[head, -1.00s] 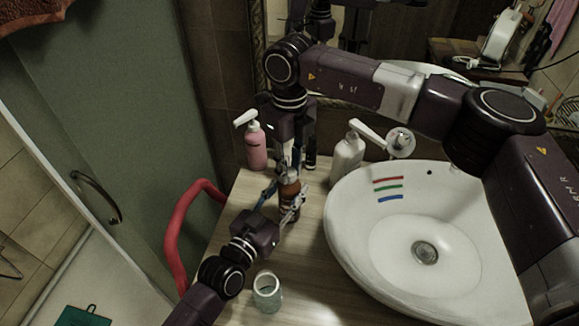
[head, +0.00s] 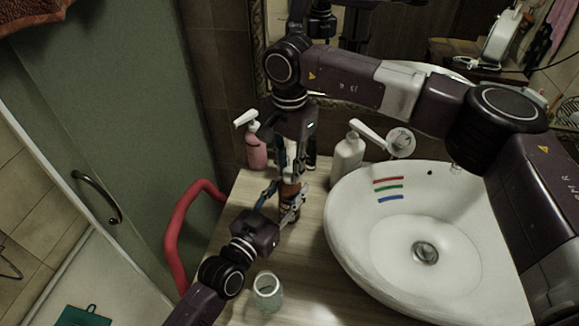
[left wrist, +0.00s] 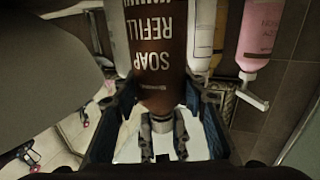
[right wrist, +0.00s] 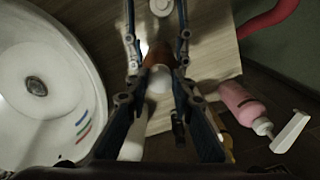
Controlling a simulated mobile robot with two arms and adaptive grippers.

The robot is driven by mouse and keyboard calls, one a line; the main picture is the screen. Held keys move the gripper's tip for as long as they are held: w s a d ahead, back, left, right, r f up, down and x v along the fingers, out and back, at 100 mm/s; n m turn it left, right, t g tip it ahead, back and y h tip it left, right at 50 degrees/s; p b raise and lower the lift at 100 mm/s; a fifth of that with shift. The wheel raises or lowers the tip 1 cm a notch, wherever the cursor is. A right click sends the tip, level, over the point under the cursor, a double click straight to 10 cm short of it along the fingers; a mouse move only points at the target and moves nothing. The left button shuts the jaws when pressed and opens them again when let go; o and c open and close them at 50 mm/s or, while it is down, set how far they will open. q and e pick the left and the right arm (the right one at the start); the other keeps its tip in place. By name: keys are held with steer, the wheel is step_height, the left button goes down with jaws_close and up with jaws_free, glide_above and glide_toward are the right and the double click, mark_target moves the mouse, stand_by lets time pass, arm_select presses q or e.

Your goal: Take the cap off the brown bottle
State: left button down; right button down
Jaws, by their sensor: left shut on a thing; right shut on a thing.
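The brown bottle (head: 290,190) stands on the wooden counter to the left of the basin. In the left wrist view it appears upside down, with the label SOAP REFILL (left wrist: 155,45). My left gripper (head: 283,203) is shut around the bottle's body from the front left. My right gripper (head: 291,170) points down over the bottle and is shut on the cap. The pale round cap (right wrist: 159,78) shows between its fingers in the right wrist view, over the brown bottle (right wrist: 157,54). The cap is largely hidden by the fingers in the head view. I see no gap between cap and bottle.
A pink pump bottle (head: 256,150) and a white pump bottle (head: 347,160) stand behind. The white basin (head: 340,235) is on the right. A glass jar (head: 267,291) stands at the front of the counter. A red rail (head: 174,240) runs along the left.

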mark_target(290, 171)
steer(key=n, duration=1)
steer(key=shift+r, duration=0.1)
steer(key=shift+r, duration=0.15)
steer(key=shift+r, duration=0.9)
steer(key=shift+r, duration=0.1)
steer(key=shift+r, duration=1.95)
arm_select(q)
steer(key=c, duration=1.1)
jaws_free()
steer(key=shift+c, duration=0.2)
